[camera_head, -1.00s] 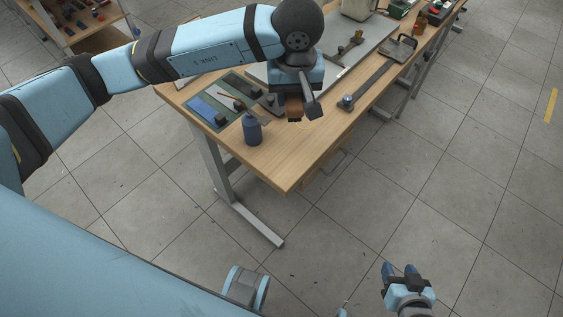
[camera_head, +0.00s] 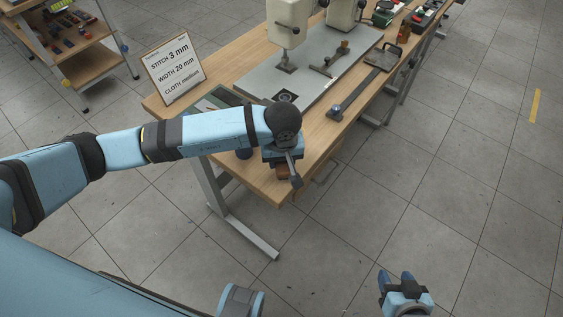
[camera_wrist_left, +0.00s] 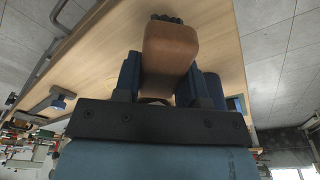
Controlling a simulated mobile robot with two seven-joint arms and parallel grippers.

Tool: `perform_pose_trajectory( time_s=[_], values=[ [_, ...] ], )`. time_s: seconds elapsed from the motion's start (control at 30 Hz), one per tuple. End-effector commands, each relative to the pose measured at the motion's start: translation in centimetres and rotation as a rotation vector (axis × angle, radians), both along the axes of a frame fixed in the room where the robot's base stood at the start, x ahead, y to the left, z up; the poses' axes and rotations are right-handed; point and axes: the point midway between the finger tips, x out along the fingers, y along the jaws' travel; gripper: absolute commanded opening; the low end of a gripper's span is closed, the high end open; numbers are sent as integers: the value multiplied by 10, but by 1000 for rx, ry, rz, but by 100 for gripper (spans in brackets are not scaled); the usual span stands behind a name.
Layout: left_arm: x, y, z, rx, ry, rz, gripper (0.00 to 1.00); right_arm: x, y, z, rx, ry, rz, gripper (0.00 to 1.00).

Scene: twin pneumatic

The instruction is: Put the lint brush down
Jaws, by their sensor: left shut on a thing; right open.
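My left gripper (camera_head: 283,165) is shut on the lint brush (camera_head: 283,173), over the near corner of the wooden table (camera_head: 262,185). Little of the brush shows in the head view. In the left wrist view the brown wooden block of the brush (camera_wrist_left: 170,50) sits between the two blue fingers, with dark bristles at its far end. The table top fills much of that view behind it. I cannot tell whether the brush touches the table. My right gripper (camera_head: 397,278) is open and empty, low over the floor, well away from the table.
A sign (camera_head: 173,72) stands at the table's left end. A long metal tool (camera_head: 362,88) lies along the right edge. A grey plate (camera_head: 310,75) carries white machine parts. The near corner looks bare.

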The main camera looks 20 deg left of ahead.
Motion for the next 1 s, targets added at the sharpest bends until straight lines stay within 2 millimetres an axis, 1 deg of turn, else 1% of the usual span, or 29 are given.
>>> perform_pose_trajectory(
  time_s=[0.03, 0.13, 0.37, 0.5, 0.53, 0.57, 0.6, 0.63, 0.87, 1.0],
  values=[
    [-1, 0, -10, -1, 3, 2, 0, 1, 0, 0, 0, -1, 0, 50],
    [0, 0, -20, 0, 1, 1, 0, 2, 0, 1, 0, -4, -1, 50],
    [0, 0, -21, 0, -1, 0, 0, 4, 2, 2, 8, -6, -6, 50],
    [0, 0, -26, 0, -1, -1, 0, 4, 3, -2, 10, -6, -9, 50],
    [0, 0, -25, -1, 0, 0, 42, 4, 4, -1, 11, -7, -9, 50],
    [0, 0, -24, -1, 0, 0, 49, 4, 4, 0, 11, -7, -9, 50],
    [0, 0, -24, -1, 0, 0, 58, 4, 4, 0, 12, -8, -10, 50],
    [0, 0, -24, 0, 0, 0, 63, 3, 4, 1, 12, -8, -10, 50],
    [0, 0, -24, 0, 0, 0, 63, 0, 4, 1, 12, -2, -9, 50],
    [0, 0, -17, -1, 0, 0, 63, -2, 3, 4, 9, 2, -6, 50]
  ],
)
